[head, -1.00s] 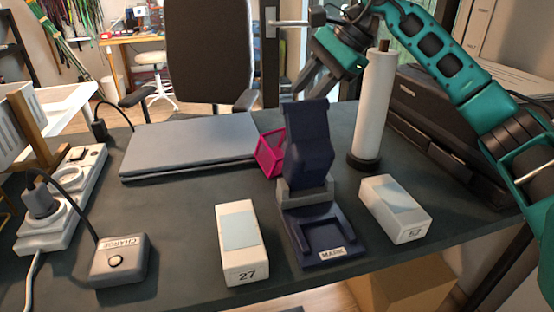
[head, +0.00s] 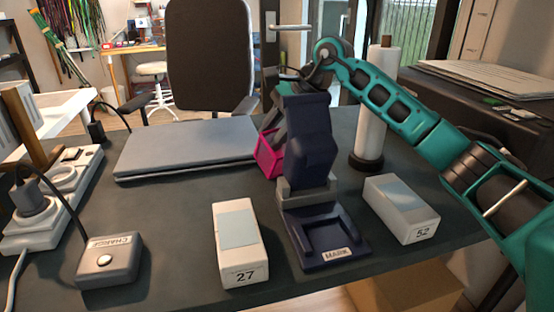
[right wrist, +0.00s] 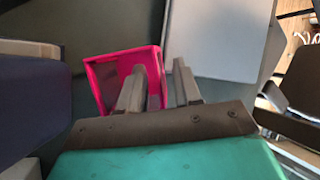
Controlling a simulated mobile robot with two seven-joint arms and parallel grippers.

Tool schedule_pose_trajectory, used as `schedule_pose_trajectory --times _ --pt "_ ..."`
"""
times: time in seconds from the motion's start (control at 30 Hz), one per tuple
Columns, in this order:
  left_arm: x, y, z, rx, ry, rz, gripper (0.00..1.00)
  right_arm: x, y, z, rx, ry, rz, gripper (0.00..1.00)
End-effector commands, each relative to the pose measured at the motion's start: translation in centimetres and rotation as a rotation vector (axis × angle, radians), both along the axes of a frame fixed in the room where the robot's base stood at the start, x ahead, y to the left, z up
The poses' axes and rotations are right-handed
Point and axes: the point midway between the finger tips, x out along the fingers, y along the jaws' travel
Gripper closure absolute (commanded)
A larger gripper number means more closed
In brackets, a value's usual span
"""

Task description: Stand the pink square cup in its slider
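The pink square cup (head: 268,155) is on the dark table behind a dark blue stand, which hides part of it. The stand's low front part (head: 325,238) has an empty U-shaped recess and a label that seems to read MARK; I take it for the slider. My right gripper (head: 276,130) is at the cup, partly hidden by the stand. In the right wrist view the cup (right wrist: 104,84) shows its open side. My right gripper's fingers (right wrist: 160,88) are apart, one across the opening and one outside the right wall. Contact is unclear. My left gripper is not in view.
White boxes 27 (head: 240,245) and 52 (head: 402,208) flank the stand. A white roll on a post (head: 371,125) stands behind it at right. A closed grey laptop (head: 185,150) lies left of the cup. A charger box (head: 110,260) and power strip (head: 50,210) are at left.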

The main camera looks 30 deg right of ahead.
Motion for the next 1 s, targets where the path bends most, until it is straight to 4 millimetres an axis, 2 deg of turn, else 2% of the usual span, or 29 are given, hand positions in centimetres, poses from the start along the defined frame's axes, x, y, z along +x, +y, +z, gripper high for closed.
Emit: schedule_pose_trajectory --times 0.23,0.57,1.0 --pt "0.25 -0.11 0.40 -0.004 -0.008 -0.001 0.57 0.12 0.10 -0.16 -0.001 -0.001 -0.001 0.68" --pt "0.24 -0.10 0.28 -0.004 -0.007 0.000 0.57 0.11 0.08 -0.14 0.000 -0.001 0.000 1.00" --pt "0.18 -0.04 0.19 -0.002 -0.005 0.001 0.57 0.10 0.07 -0.09 0.001 -0.002 -0.001 1.00"
